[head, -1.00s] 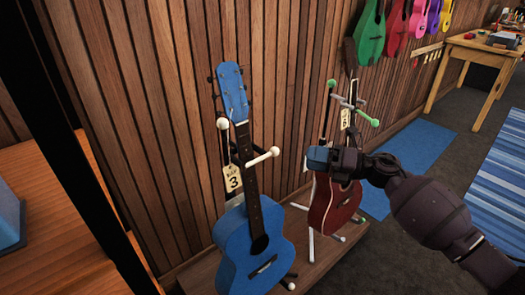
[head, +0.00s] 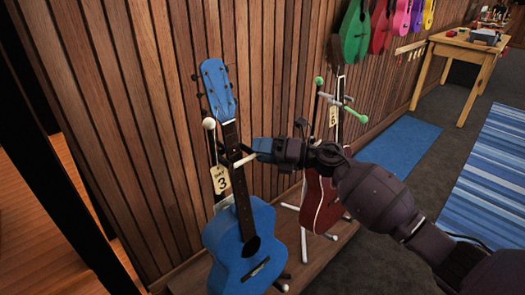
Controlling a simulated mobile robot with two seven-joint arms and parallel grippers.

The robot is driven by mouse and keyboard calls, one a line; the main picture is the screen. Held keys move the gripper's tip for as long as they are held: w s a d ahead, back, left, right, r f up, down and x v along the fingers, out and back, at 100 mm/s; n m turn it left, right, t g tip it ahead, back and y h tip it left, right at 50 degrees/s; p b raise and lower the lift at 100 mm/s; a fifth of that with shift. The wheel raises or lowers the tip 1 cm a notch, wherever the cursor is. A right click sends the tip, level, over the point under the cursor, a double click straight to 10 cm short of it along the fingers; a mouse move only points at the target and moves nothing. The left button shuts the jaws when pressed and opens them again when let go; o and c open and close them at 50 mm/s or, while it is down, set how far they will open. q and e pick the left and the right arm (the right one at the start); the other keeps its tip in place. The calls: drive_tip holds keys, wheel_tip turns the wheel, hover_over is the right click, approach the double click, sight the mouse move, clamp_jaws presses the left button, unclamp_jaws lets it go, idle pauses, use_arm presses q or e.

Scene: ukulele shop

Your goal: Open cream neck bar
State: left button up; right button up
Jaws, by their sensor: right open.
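The cream neck bar (head: 241,161) crosses in front of the neck of a blue ukulele (head: 240,232) on a stand. Its right end is hidden by my right gripper (head: 257,149). The gripper comes in from the right, is open, and its blue-tipped jaws are at the bar's right end. I cannot tell whether they touch the bar. A cream ball (head: 209,124) caps a post of the stand left of the neck. My left gripper is not in view.
A tag with a 3 (head: 220,180) hangs left of the neck. A dark red ukulele (head: 322,203) stands to the right on the same low platform, with a green-tipped bar (head: 342,104) above it. The slatted wall (head: 140,120) is close behind.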

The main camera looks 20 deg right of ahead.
drive_tip(key=shift+c, duration=0.2)
clamp_jaws()
